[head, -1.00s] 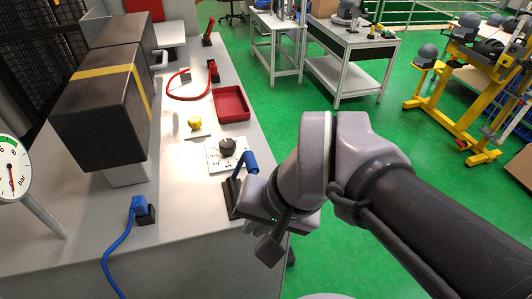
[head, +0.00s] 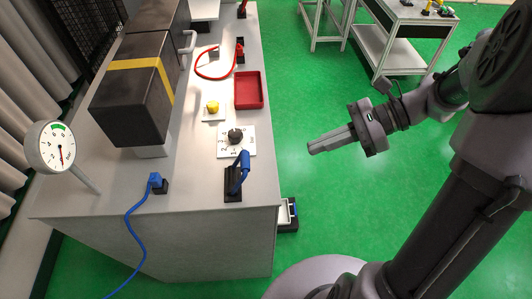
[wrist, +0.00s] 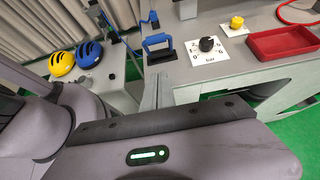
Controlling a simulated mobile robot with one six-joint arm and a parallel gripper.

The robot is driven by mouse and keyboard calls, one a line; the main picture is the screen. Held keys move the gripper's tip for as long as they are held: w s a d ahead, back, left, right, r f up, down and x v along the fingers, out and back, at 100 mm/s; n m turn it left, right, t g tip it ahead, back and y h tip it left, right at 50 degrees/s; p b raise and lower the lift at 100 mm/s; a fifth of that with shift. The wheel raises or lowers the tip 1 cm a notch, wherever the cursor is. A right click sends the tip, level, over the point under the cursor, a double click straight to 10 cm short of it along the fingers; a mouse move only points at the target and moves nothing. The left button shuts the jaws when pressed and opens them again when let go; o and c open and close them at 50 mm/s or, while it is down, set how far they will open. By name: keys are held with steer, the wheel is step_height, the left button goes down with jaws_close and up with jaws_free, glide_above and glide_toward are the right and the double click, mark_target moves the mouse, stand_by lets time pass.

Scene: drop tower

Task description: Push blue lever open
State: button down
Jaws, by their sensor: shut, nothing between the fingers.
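The blue lever (head: 244,168) stands up from its black base plate (head: 232,190) near the right front corner of the grey table. In the wrist view the lever (wrist: 157,40) shows as a blue handle frame rising from its black base, ahead of the fingers. My gripper (head: 312,148) is shut and empty. It is to the right of the lever, off the table's right edge above the green floor, and apart from the lever. Its fingers (wrist: 157,91) also show in the wrist view.
A black knob (head: 235,136) on a white dial plate, a yellow button (head: 212,106) and a red tray (head: 249,90) lie behind the lever. A blue plug with cable (head: 156,183) and a gauge (head: 50,147) are left.

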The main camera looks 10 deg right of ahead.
mark_target(248, 153)
steer(key=a+r+b+x, duration=0.1)
steer(key=r+b+x, duration=0.1)
steer(key=x, duration=1)
steer(key=shift+a, duration=0.4)
steer(key=shift+r, duration=0.2)
steer(key=a+r+h+p, duration=0.3)
steer(key=p, duration=0.3)
steer(key=shift+a+h, duration=0.25)
steer(key=shift+h, duration=0.15)
steer(key=a+h+p, duration=0.2)
steer(key=a+p, duration=0.1)
steer(key=a, duration=0.3)
steer(key=shift+w+a, duration=0.25)
steer(key=shift+a, duration=0.1)
steer(key=shift+f, duration=0.1)
